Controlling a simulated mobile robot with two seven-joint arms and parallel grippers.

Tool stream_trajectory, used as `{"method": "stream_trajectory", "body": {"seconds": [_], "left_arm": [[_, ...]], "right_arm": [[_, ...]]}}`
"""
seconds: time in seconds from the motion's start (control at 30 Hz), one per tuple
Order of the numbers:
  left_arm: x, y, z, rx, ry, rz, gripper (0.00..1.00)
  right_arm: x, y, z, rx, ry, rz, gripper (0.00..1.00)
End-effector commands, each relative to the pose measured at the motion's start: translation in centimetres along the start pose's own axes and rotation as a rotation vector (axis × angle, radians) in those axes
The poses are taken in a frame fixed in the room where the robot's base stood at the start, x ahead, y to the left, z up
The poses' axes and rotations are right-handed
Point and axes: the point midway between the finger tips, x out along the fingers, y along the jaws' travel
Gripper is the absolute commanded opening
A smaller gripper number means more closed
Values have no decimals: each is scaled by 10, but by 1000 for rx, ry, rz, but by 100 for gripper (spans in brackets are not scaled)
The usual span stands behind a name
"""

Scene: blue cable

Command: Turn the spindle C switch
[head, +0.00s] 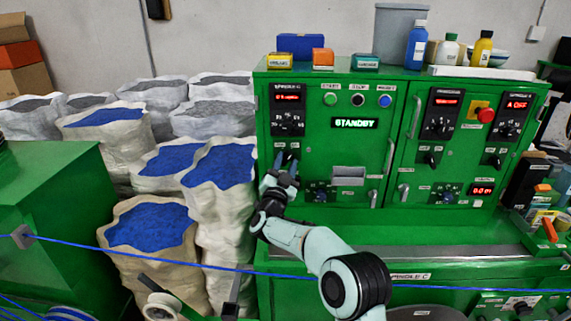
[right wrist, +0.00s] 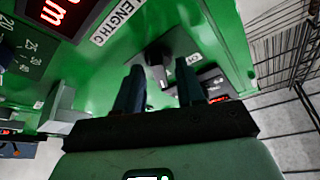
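The panel under the small red display and dark dial (head: 288,122) at the machine's left carries the spindle C group. My right gripper (head: 286,168) is at this panel, just below the dial, and its arm hides part of the panel. In the right wrist view a black switch knob (right wrist: 157,66) shows beyond and between my two dark fingers (right wrist: 160,92). The fingers are apart, and I cannot tell whether either touches the knob. A "LENGTH C" label (right wrist: 118,20) is beside it. My left gripper is not in view.
Several bags of blue granules (head: 150,225) stand left of the green machine (head: 340,165). A blue cable (head: 130,253) runs across the front. Bottles and small boxes stand on top of the machine. Other switches and dials fill the right panel.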

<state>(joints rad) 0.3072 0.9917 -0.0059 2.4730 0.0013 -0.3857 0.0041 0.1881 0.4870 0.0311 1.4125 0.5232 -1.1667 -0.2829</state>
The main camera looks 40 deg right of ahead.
Motion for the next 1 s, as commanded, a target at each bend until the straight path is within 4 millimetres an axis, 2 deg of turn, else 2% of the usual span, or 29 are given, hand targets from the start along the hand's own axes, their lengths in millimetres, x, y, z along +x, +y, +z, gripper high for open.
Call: {"method": "stream_trajectory", "body": {"seconds": [0.03,0.13,0.17,0.57,1.0], "left_arm": [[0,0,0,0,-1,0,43],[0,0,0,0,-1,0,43],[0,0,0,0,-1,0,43],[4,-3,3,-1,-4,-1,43],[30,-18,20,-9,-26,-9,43]], "right_arm": [[0,0,0,0,0,0,38],[0,0,0,0,0,0,6],[0,0,0,0,0,0,0],[-1,1,1,-37,-1,-16,0],[-2,5,1,-332,0,-138,0]]}}
